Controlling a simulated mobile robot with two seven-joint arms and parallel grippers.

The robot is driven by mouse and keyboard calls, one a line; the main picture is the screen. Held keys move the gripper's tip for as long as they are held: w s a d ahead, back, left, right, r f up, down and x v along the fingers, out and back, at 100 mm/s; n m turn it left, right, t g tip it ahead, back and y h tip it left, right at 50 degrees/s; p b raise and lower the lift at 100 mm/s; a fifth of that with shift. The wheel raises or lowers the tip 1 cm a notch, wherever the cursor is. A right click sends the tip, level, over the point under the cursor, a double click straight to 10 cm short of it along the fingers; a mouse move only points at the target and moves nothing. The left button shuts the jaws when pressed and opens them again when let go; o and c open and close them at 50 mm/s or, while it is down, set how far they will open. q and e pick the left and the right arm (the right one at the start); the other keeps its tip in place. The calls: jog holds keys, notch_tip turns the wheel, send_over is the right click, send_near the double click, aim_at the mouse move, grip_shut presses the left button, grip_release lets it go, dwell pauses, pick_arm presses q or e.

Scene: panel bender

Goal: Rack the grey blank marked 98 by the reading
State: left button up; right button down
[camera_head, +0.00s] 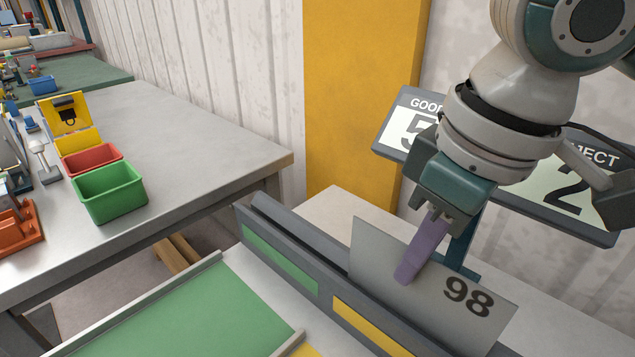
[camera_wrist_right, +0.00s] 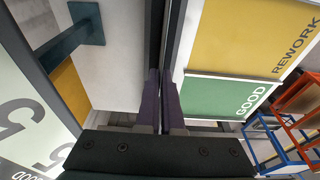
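The grey blank marked 98 (camera_head: 455,290) stands upright and tilted at the long dark rack (camera_head: 290,240). Its lower edge is hidden behind the rack's front wall, at the yellow strip (camera_head: 370,325); I cannot tell whether it rests on the bottom. My right gripper (camera_head: 408,272) is shut on the blank near its upper edge, with a purple finger across its face. The wrist view shows both fingers (camera_wrist_right: 160,105) close together on the thin plate, seen edge-on. The reading display (camera_head: 400,125) shows GOOD with a 5, partly covered by my arm, and REJECT with a 2. My left gripper is out of view.
A green mat (camera_head: 200,310), labelled GOOD in the wrist view (camera_wrist_right: 228,98), lies before the rack, beside a yellow REWORK mat (camera_wrist_right: 240,35). A grey bench (camera_head: 200,160) at left holds green (camera_head: 110,190) and red bins. A yellow post (camera_head: 362,90) stands behind.

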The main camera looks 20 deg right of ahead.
jog(key=shift+x, duration=0.9)
jog(key=shift+s+d+f, duration=0.1)
jog(key=shift+s+f, duration=0.05)
jog(key=shift+f, duration=0.5)
jog(key=c, duration=1)
grip_release()
jog(key=shift+r, duration=0.1)
jog(key=p+v, duration=0.2)
jog(key=v, duration=0.7)
jog(key=shift+s+r, duration=0.1)
jog(key=shift+r, duration=0.3)
